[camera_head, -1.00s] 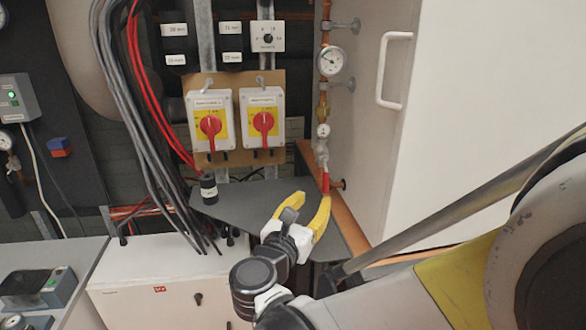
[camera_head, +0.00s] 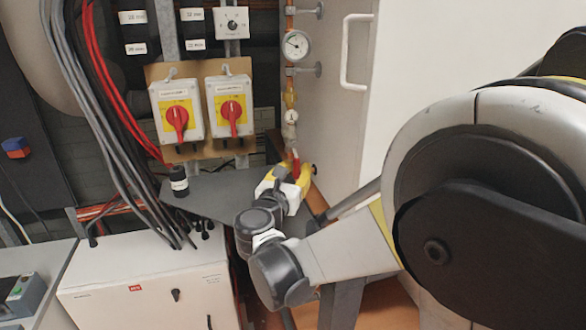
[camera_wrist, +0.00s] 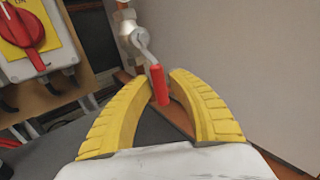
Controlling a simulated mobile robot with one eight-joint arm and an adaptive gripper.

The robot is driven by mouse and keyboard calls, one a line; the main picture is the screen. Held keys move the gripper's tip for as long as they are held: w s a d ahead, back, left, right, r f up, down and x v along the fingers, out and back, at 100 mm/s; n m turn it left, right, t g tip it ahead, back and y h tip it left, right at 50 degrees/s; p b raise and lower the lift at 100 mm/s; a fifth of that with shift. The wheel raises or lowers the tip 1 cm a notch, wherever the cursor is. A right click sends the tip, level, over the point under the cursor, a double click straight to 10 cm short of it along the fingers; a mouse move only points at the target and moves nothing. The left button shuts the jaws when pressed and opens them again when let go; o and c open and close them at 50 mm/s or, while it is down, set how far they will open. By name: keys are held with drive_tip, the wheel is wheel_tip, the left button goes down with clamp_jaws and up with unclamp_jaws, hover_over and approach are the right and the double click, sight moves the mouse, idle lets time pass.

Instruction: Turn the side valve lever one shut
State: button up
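The side valve lever (camera_head: 296,163) has a red handle that hangs down, slightly slanted, from a small metal valve on the copper pipe. In the wrist view the red lever (camera_wrist: 160,86) shows between my gripper's yellow fingertips, joined to the metal valve (camera_wrist: 132,32) by a thin metal arm. My gripper (camera_head: 287,174) is at the lever's lower part in the head view. My gripper (camera_wrist: 162,82) appears open, one finger on each side of the red handle. Whether either finger touches it, I cannot tell.
A large pale cabinet (camera_head: 430,75) stands close on the right. A dark shelf (camera_head: 215,195) lies below. A pressure gauge (camera_head: 296,45) sits above the valve.

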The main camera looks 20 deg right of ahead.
clamp_jaws()
drive_tip(key=shift+a, duration=0.1)
drive_tip(key=a+r+m+g+y+p, duration=0.3)
drive_tip(key=a+r+m+y+p, duration=0.3)
drive_tip(key=m+y+p, duration=0.4)
drive_tip(key=shift+w+m+p, duration=0.2)
drive_tip(key=shift+m+p, duration=0.4)
drive_tip(key=shift+p, duration=0.15)
drive_tip(key=shift+r, duration=0.15)
idle(0.6)
drive_tip(key=o, duration=0.5)
unclamp_jaws()
